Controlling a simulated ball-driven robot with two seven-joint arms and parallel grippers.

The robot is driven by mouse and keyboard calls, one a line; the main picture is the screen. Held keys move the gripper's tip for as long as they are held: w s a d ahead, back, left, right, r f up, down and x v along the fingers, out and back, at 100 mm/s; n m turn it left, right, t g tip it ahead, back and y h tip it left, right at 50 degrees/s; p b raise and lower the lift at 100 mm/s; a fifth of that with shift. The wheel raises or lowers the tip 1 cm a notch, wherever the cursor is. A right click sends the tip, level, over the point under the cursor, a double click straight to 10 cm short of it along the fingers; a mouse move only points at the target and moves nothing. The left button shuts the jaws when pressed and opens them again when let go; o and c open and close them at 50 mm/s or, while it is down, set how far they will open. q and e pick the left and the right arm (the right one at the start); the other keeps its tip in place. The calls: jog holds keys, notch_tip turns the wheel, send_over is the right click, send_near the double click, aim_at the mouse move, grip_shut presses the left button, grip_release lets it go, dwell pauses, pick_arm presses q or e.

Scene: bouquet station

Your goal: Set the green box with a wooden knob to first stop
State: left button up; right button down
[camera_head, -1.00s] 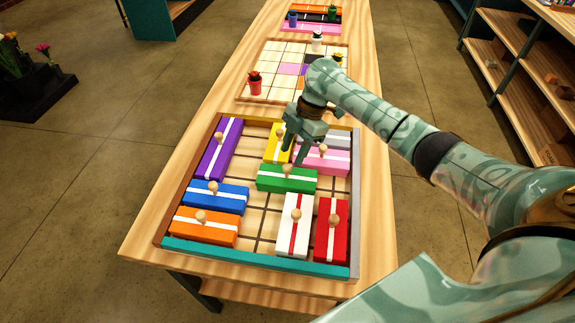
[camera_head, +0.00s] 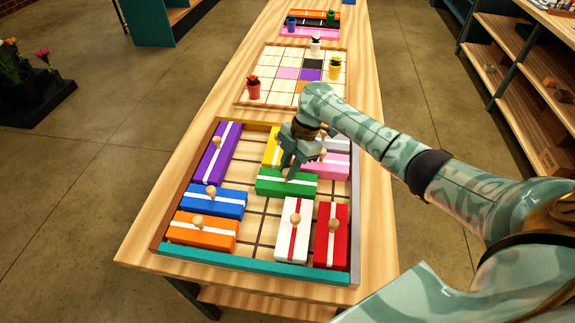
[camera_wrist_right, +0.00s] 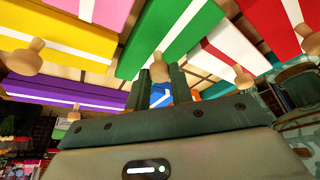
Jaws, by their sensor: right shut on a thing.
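The green box (camera_head: 270,187) has a white stripe and lies crosswise near the middle of the framed tray (camera_head: 275,273). Its wooden knob shows between the fingers in the right wrist view (camera_wrist_right: 159,68). My right gripper (camera_head: 290,172) reaches down onto the green box and is shut on this knob. The green box also shows in the right wrist view (camera_wrist_right: 185,33). My left gripper is not in view.
A white box (camera_head: 285,245) and a red box (camera_head: 324,250) lie in front of the green box. Blue (camera_head: 230,209), orange (camera_head: 190,234) and purple (camera_head: 208,165) boxes line the left side. Yellow and pink boxes sit behind. Bare tray floor (camera_head: 253,222) shows left of the white box.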

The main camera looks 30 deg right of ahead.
jog(key=p, duration=0.4)
send_over(315, 187)
jog(key=d, duration=0.2)
jog(key=shift+w+a+r, duration=0.15)
jog(key=shift+w+a, duration=0.05)
jog(key=shift+a, duration=0.05)
jog(key=shift+s+d+p, duration=0.2)
jog(key=shift+d+p, duration=0.1)
jog(key=shift+w+f, duration=0.1)
jog(key=shift+f, duration=0.15)
jog(key=c, duration=1.3)
grip_release()
jog(key=shift+d, duration=0.1)
jog(key=shift+o, duration=0.2)
jog(key=shift+r, duration=0.2)
jog(key=p+v, duration=0.3)
jog(key=v, duration=1.3)
